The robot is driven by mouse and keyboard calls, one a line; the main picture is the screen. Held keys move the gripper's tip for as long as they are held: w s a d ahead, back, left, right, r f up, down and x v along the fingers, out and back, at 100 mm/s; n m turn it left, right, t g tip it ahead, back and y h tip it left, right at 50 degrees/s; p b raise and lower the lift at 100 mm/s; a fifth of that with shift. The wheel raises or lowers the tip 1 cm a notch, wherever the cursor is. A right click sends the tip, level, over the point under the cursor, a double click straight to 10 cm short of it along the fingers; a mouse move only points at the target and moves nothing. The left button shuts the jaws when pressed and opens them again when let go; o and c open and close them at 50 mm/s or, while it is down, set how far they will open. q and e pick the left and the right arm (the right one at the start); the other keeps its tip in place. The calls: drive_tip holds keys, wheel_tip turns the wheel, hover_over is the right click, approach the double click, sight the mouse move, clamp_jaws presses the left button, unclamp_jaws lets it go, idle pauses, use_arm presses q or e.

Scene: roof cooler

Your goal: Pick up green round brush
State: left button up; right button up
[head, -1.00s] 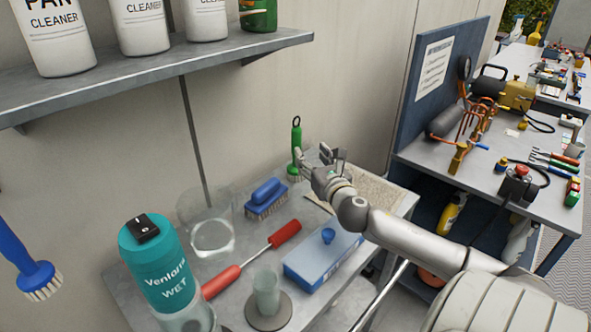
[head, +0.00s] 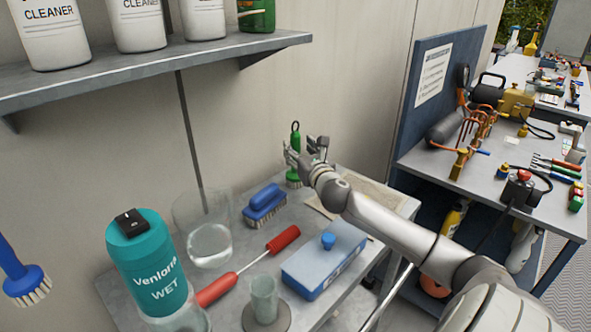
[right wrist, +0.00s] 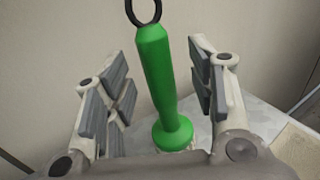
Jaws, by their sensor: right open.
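The green round brush (head: 295,172) stands upright at the back of the grey bench, with a dark hanging loop on top and pale bristles below. My right gripper (head: 304,148) is at the brush, its fingers partly covering the handle in the head view. In the right wrist view, the green brush (right wrist: 157,85) stands between the two spread fingers of my right gripper (right wrist: 160,92). The gripper is open, and gaps show on both sides of the handle. The bristles are mostly hidden behind the gripper body there. My left gripper is not in view.
A blue scrub brush (head: 264,204), a glass bowl (head: 208,243), a red-handled tool (head: 283,238), a blue box (head: 322,262) and a teal canister (head: 150,265) crowd the bench (head: 239,284). A shelf (head: 150,70) with bottles overhangs the left. A blue panel (head: 428,100) stands right.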

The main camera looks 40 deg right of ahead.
sight(297, 146)
drive_tip(key=shift+b+x, duration=0.35)
drive_tip(key=shift+x, duration=1.3)
drive_tip(key=shift+a, duration=0.1)
clamp_jaws()
